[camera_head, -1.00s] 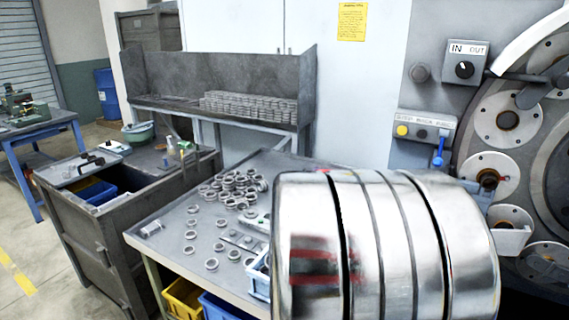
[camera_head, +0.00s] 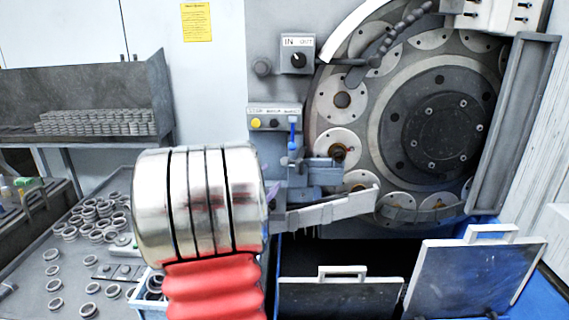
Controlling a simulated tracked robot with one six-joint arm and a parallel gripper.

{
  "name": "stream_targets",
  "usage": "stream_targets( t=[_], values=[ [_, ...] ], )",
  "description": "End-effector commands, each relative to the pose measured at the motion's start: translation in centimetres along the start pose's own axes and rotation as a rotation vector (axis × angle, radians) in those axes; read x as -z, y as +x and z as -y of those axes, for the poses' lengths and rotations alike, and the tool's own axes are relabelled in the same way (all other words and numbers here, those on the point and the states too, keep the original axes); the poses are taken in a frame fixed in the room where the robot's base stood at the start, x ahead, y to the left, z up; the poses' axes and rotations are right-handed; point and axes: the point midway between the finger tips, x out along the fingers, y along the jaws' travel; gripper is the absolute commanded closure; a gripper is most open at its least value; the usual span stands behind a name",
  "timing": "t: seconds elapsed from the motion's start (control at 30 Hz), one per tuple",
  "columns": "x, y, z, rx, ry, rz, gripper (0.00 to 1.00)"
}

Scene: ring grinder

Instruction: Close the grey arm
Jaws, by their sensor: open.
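A light grey arm (camera_head: 328,211) shows right of centre, in front of the lower left of the ring grinder's large round plate (camera_head: 435,125). It slants slightly up to the right from a blue and grey bracket (camera_head: 318,172). Its left end is close to my shiny arm link in the picture, and I cannot tell the gap in depth. My banded metal link and its red bellows cover the lower left middle. I see no fingers of my gripper.
A control panel (camera_head: 274,118) with yellow and black buttons and an IN/OUT switch box (camera_head: 297,54) are on the machine. Two dark handled panels (camera_head: 340,297) (camera_head: 478,270) stand below the plate. Loose metal rings (camera_head: 95,215) lie on the table at left.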

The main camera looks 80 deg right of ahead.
Motion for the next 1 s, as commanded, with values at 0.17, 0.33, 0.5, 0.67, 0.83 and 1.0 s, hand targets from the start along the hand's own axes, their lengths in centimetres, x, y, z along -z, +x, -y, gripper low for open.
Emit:
stream_targets(
  t=[0.17,0.33,0.5,0.67,0.83,1.0],
  values=[
    [0.1,2.1,-0.1,-0.002,0.000,-0.002,0.56],
    [0.0,4.8,-0.1,-0.002,0.000,-0.002,0.56],
    [0.0,7.4,-0.1,-0.001,0.000,-0.002,0.56],
    [0.0,9.8,-0.1,-0.001,0.000,-0.002,0.56],
    [0.0,11.9,-0.1,0.000,0.000,-0.001,0.56],
    [0.0,12.9,0.0,0.000,0.000,0.000,0.56]
  ],
)
